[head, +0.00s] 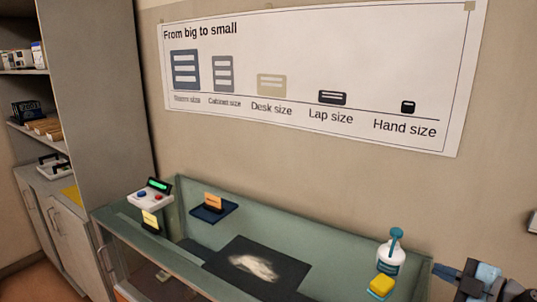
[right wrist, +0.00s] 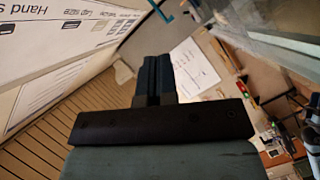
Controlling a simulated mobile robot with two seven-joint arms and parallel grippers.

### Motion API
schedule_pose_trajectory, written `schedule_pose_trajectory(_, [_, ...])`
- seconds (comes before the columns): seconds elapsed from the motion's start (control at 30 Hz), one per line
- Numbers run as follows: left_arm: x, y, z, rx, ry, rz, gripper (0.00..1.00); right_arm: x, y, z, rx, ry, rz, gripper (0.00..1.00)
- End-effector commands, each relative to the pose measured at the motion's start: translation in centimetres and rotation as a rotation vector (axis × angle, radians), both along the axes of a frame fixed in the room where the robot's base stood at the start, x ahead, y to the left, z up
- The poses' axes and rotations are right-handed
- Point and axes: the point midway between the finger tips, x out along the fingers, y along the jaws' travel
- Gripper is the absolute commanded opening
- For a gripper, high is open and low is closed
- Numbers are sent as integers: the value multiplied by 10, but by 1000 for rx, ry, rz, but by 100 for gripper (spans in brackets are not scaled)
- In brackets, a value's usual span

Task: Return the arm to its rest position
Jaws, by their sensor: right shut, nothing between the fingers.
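My right gripper (head: 448,272) shows at the lower right edge of the head view, pointing left, beside the right end of the green display case. In the right wrist view its dark fingers (right wrist: 155,78) are together with nothing held between them. The rest of the right arm is mostly out of the head view. My left gripper is not in view.
The green case (head: 330,227) holds a dark mat (head: 287,270) with a pale pile, a white pump bottle (head: 391,258), a yellow sponge (head: 381,287) and a blue stand (head: 213,213). A button box (head: 150,194) stands at its left. A size poster (head: 320,75) hangs behind.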

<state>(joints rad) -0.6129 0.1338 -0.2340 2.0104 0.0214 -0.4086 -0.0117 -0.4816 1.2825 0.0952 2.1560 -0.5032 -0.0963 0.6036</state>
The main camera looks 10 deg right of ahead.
Motion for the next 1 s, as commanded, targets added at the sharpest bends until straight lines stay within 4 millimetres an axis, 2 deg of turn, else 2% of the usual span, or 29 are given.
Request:
schedule_pose_trajectory(0.27, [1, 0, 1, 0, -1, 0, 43, -52, 0, -81, 248, 145, -516, 0])
schedule_pose_trajectory(0.37, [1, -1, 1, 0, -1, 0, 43, -79, 11, -112, 311, 266, -675, 0])
schedule_pose_trajectory(0.53, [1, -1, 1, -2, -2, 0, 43, -131, 48, -157, 391, 533, -882, 0])
schedule_pose_trajectory(0.7, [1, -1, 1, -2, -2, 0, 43, -170, 87, -178, 428, 760, -967, 0])
schedule_pose_trajectory(1.0, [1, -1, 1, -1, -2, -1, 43, -210, 136, -188, 462, 1015, -994, 0])
